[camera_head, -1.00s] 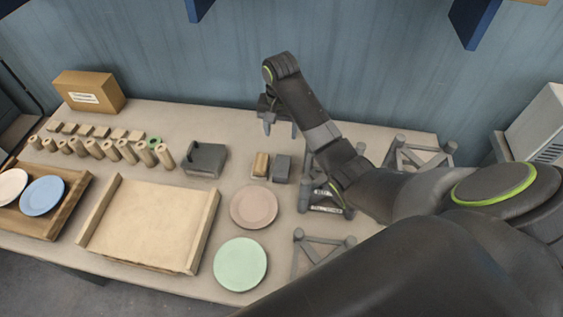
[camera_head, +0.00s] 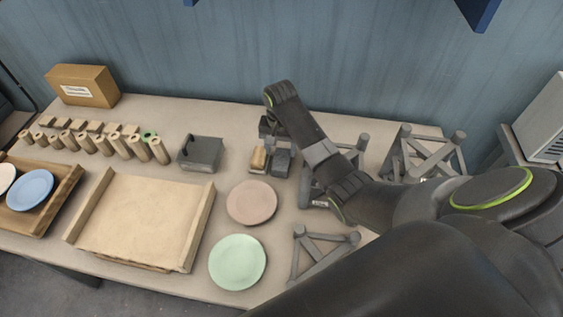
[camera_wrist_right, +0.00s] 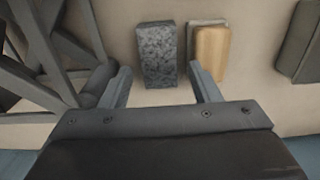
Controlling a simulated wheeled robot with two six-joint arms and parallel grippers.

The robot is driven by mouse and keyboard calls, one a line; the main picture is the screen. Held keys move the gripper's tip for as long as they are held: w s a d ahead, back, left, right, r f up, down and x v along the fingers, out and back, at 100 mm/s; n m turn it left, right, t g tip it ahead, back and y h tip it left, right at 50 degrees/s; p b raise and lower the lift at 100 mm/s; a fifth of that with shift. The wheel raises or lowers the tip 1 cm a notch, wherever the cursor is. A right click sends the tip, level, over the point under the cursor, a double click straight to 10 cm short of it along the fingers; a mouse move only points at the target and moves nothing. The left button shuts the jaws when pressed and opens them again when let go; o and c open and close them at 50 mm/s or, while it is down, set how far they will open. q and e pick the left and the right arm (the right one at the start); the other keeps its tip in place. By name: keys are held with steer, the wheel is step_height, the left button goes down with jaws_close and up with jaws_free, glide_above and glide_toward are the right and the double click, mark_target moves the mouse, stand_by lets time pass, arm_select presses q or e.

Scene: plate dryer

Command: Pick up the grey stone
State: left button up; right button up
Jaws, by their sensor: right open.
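The grey stone (camera_head: 282,162) is a dark speckled block on the table, beside a wooden-topped block. In the right wrist view the grey stone (camera_wrist_right: 158,55) lies just beyond and between the two fingers. My right gripper (camera_wrist_right: 163,85) is open and empty there. The right fingertip is near the gap between the stone and the wooden-topped block. In the head view the right gripper (camera_head: 268,132) hangs low behind the stone, its fingers mostly hidden by the wrist. My left gripper is not in view.
The wooden-topped block (camera_head: 258,159) stands close beside the stone. Grey frame racks (camera_head: 423,155) stand to the right. A pink plate (camera_head: 251,202) and a green plate (camera_head: 238,262) lie in front. A dark grey box (camera_head: 201,152) stands to the left, with clear table between.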

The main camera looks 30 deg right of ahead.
mark_target(282, 159)
steer(key=shift+w+d+f+p, duration=0.15)
steer(key=shift+f+p, duration=0.1)
steer(key=shift+f, duration=1)
steer(key=shift+w+d+f+p, duration=0.1)
steer(key=shift+d+f+p, duration=0.1)
steer(key=shift+f, duration=1)
steer(key=shift+c, duration=0.5)
steer(key=c, duration=0.9)
steer(key=shift+o, duration=0.2)
step_height(282, 159, up, 10)
steer(key=b, duration=0.1)
